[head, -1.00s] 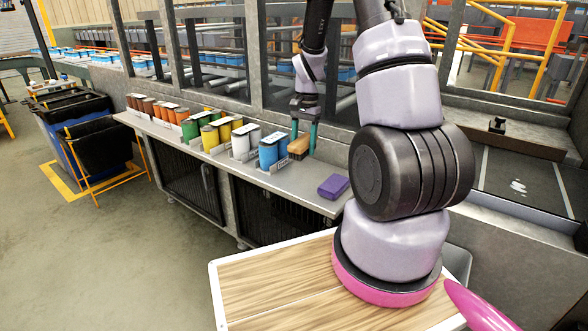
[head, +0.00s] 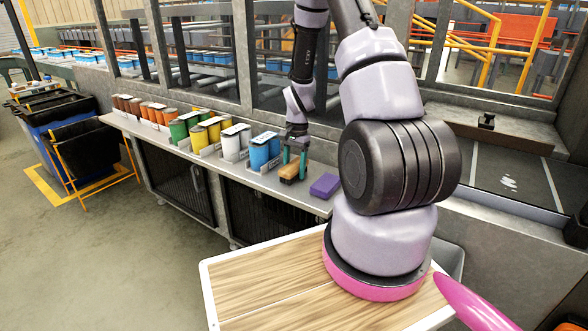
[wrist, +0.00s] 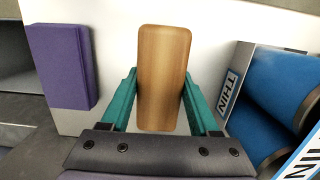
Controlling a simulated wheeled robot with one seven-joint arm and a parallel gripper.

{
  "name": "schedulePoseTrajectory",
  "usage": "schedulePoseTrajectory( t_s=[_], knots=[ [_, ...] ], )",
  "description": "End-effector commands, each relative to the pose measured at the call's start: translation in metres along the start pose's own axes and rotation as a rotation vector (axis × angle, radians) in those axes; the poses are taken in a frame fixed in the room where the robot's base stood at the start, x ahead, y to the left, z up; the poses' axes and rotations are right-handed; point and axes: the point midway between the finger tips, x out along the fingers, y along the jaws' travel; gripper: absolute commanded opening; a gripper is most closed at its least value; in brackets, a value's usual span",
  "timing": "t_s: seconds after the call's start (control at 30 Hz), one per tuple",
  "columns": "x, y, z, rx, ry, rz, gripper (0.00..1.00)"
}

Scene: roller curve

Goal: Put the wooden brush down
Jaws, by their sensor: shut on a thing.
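The wooden brush (head: 290,171) is a brown wooden block with rounded corners. It is between the teal fingers of my gripper (head: 293,165), over the grey counter (head: 225,169) or on it; I cannot tell whether it touches. In the wrist view the brush (wrist: 163,75) stands lengthwise between the fingers, and my gripper (wrist: 162,100) is shut on its sides. The brush's underside is hidden in the wrist view.
A purple block (head: 325,185) lies just right of the brush on the counter. Blue cans (head: 260,152) with a label reading THIN (wrist: 230,97) stand close on its other side. White, yellow, green and orange cans line the counter further left. A window frame rises behind.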

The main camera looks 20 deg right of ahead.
Motion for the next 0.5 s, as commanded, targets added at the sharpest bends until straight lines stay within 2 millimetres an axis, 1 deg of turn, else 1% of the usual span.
schedulePoseTrajectory(
  t_s=[0.17,0.2,0.23,0.27,0.5],
  knots=[
    [0.0028,0.0001,-0.0002,-0.001,0.000,0.001,0.00],
    [0.0026,0.0000,-0.0003,-0.001,0.000,0.000,0.73],
    [0.0025,0.0000,-0.0003,-0.001,0.000,0.000,0.85],
    [0.0024,0.0000,-0.0003,-0.001,0.000,0.000,0.92],
    [0.0023,0.0000,-0.0002,-0.001,0.000,0.000,0.92]
  ],
)
